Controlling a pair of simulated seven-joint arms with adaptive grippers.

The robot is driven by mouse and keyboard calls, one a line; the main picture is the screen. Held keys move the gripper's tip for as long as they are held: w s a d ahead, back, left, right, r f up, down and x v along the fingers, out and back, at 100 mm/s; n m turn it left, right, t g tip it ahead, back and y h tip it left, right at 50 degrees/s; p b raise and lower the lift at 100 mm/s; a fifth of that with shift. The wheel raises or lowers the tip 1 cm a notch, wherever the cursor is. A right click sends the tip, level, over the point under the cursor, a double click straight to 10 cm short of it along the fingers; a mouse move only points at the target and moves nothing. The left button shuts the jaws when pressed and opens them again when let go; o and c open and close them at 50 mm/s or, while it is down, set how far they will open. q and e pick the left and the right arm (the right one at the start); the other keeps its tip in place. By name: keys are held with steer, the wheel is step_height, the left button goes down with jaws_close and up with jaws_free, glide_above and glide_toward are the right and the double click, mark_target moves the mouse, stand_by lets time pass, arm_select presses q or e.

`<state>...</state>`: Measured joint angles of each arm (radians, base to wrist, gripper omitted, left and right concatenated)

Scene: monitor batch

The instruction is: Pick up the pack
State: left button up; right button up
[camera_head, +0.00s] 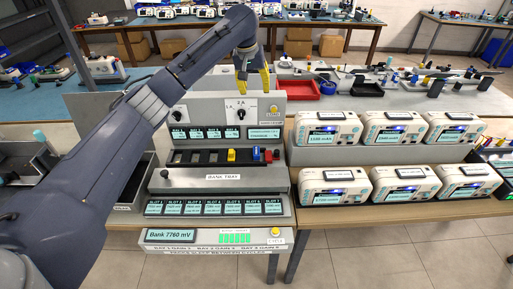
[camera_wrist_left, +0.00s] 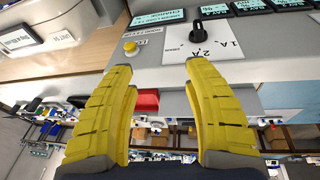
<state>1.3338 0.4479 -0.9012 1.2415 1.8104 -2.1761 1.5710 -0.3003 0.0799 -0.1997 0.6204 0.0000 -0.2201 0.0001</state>
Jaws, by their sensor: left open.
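My left gripper (camera_head: 253,88) has yellow fingers and hangs above the dial panel of the grey bench unit. It is open and empty, and its spread fingers also show in the left wrist view (camera_wrist_left: 160,72). The bank tray (camera_head: 181,184) stands lower and nearer than the gripper. Its dark slots hold a yellow piece (camera_head: 231,155), a blue piece (camera_head: 256,153) and a red piece (camera_head: 268,156) toward the right. I cannot tell which of these is the pack. My right gripper is out of view.
A black dial (camera_wrist_left: 189,38) and a yellow button (camera_wrist_left: 130,47) are on the panel by the fingertips. Several white testers (camera_head: 328,132) stand in two rows at right. A red bin (camera_head: 300,90) lies behind. A slot display row (camera_head: 215,208) runs along the front.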

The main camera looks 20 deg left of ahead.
arm_select(q)
steer(key=s+d+f+n+g, duration=0.1)
steer(key=s+d+f+g, duration=0.2)
steer(key=s+f, duration=0.4)
glide_above(256, 151)
steer(key=shift+y, duration=0.4)
steer(key=f, duration=1.1)
steer(key=shift+d+f, duration=0.2)
steer(key=shift+f, duration=0.15)
steer(key=shift+s+a+f, duration=0.1)
steer(key=shift+a+f, duration=0.05)
steer(key=shift+f, duration=3.25)
jaws_close()
